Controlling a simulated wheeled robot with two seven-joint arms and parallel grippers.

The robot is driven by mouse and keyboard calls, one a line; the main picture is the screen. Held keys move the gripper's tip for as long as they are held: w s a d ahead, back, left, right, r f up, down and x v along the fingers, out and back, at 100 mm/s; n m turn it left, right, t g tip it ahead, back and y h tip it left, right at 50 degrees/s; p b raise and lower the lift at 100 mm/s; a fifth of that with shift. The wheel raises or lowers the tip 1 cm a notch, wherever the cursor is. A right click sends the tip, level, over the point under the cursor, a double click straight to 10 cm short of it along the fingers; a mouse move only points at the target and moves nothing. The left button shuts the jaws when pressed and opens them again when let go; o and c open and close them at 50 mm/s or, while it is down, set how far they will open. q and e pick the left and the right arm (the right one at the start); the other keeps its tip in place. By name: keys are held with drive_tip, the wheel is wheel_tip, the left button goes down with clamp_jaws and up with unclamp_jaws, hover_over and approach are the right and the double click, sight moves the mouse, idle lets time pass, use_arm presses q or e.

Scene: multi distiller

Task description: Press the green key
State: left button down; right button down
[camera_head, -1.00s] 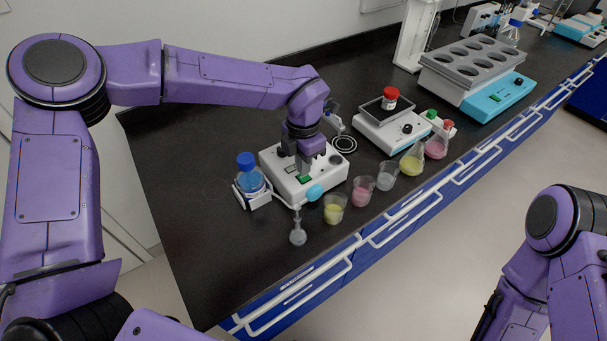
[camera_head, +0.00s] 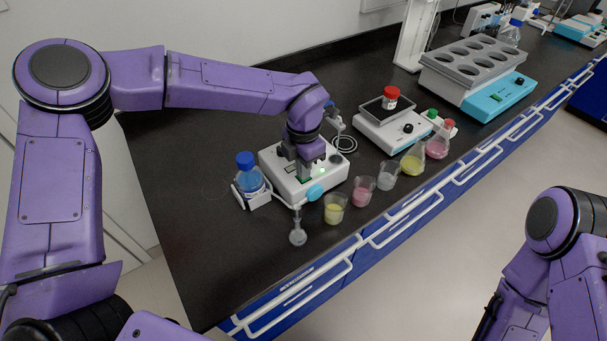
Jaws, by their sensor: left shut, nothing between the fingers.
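The white distiller unit (camera_head: 326,183) stands on the black bench, left of the middle of the picture. My left gripper (camera_head: 304,177) points down over its front panel, shut and empty, with its fingertips at the green key. The gripper mostly hides the key, and I cannot tell how deep it is pressed.
A blue-capped bottle (camera_head: 248,176) stands left of the unit and a small round flask (camera_head: 298,236) in front. Beakers, including a yellow one (camera_head: 335,208) and a pink one (camera_head: 363,191), line the bench edge to the right. A scale (camera_head: 398,128) stands behind them.

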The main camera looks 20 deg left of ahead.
use_arm(q)
drive_tip(key=shift+r, duration=0.1)
wheel_tip(320, 180, up, 7)
drive_tip(key=p, duration=0.6)
drive_tip(key=shift+p, duration=0.35)
